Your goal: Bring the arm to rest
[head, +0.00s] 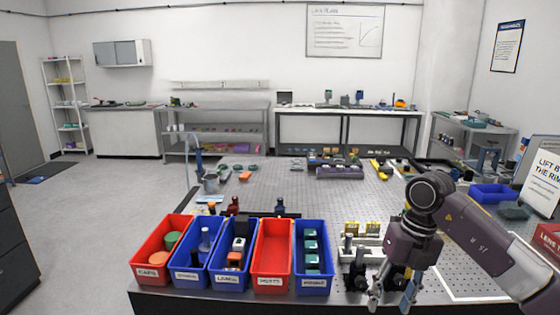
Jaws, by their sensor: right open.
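My right gripper (393,299) hangs fingers-down over the front right part of the optical table (450,255). Its fingers are apart, and I see nothing held between them. My right arm (480,235) comes in from the right edge and bends down at the dark wrist joint. Black and cream mounts (352,245) stand just left of and behind the gripper; whether the fingers touch any of them I cannot tell. My left gripper is not in view.
Red and blue labelled bins (272,258) line the table's front left edge; the fourth looks empty. A blue tray (492,193), a "LIFT BY THE RIM" sign (543,178) and a red box (547,242) are at the right. The perforated middle is largely clear.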

